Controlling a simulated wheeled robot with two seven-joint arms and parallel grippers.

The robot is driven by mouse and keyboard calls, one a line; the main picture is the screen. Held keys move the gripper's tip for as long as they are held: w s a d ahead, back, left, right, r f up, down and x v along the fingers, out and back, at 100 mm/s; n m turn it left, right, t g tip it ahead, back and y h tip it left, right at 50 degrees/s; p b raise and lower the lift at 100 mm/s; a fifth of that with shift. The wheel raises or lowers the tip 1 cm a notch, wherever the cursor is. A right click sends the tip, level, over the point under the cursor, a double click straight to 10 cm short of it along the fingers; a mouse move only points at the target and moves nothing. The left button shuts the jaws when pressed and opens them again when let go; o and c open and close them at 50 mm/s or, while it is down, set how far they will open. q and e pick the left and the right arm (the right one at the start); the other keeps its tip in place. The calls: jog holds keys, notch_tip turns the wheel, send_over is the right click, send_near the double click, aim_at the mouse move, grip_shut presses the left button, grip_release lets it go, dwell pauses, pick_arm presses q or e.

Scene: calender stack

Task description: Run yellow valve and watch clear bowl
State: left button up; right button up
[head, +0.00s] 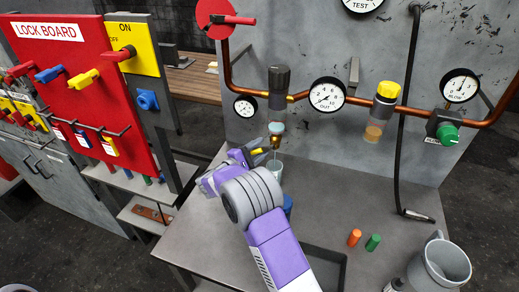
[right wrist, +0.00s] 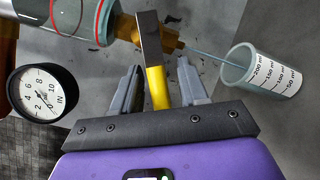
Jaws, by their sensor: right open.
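The clear bowl (head: 277,128) hangs under a dark cap on the pipe. In the right wrist view the clear bowl (right wrist: 72,14) shows red lines at the top left. A brass fitting (right wrist: 170,40) sits at its lower end, and a thin stream runs from it into a clear measuring cup (right wrist: 262,78). The yellow valve handle (right wrist: 157,88), with a dark bar at its far end, stands between the fingers of my right gripper (right wrist: 159,68). That gripper (head: 260,150) is open, with gaps visible on both sides of the handle. The left gripper is not in view.
Gauges (head: 326,94) and a yellow-topped unit (head: 384,100) line the copper pipe. A blue object (head: 287,205) is partly behind my right arm. Orange (head: 354,238) and green (head: 373,242) pieces and a grey mug (head: 440,265) stand at right. A red lock board (head: 85,75) stands at left.

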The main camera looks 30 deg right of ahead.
aim_at(257, 151)
jog(key=p+v, duration=0.1)
jog(key=v, duration=0.6)
jog(key=shift+s+a, duration=0.1)
jog(key=r+g+y+p, duration=0.1)
jog(key=p, duration=0.3)
jog(key=r+g+y+p, duration=0.1)
jog(key=g+p, duration=0.1)
jog(key=p, duration=0.1)
jog(key=shift+w+d+r+n+y+p, duration=0.2)
jog(key=shift+d+n+y+p, duration=0.1)
jog(key=shift+d+p, duration=0.1)
jog(key=shift+d+f+g, duration=0.1)
jog(key=shift+g, duration=0.2)
jog(key=x, duration=0.7)
jog(key=shift+w+d+f+b, duration=0.1)
jog(key=shift+w+f+b, duration=0.1)
jog(key=shift+b, duration=0.1)
jog(key=shift+s, duration=0.1)
grip_shut()
